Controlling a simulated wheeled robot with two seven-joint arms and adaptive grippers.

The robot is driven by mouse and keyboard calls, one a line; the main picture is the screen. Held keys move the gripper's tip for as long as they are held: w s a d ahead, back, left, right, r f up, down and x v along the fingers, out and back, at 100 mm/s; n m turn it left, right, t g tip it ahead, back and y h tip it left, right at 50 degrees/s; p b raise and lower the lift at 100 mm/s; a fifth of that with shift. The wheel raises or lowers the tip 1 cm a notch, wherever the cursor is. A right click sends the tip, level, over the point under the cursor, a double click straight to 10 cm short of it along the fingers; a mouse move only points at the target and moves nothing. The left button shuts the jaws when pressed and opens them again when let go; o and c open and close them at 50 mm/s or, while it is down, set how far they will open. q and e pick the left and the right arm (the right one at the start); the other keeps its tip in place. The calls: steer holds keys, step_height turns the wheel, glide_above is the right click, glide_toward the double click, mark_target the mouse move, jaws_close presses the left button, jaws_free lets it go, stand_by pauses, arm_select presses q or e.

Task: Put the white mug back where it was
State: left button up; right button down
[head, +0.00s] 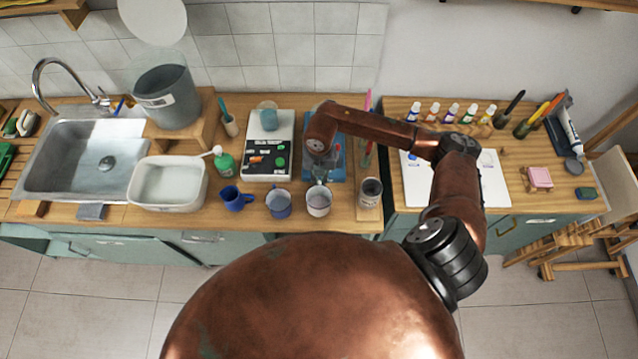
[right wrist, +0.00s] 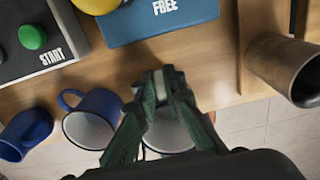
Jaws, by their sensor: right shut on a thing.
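The white mug (head: 319,203) is at the front edge of the wooden counter, at the right end of a row with two blue mugs. My right gripper (head: 319,180) is above its back side and shut on it. In the right wrist view the closed fingers (right wrist: 162,85) overlap the rim of the white mug (right wrist: 170,137), hiding part of it. I cannot tell whether its base touches the counter. My left gripper is not in view.
A dark cup (head: 370,193) stands right. Behind are a blue pad marked FREE (right wrist: 150,22) and a white-and-black device (head: 285,125) with a START button.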

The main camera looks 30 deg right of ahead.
step_height(320, 180, down, 3)
steer(key=shift+r+p, duration=0.1)
steer(key=shift+p, duration=0.4)
steer(key=c, duration=2)
jaws_free()
steer(key=shift+f, duration=0.2)
steer(key=shift+r, duration=0.25)
step_height(320, 180, up, 12)
steer(key=b, duration=0.2)
steer(key=shift+b, duration=0.3)
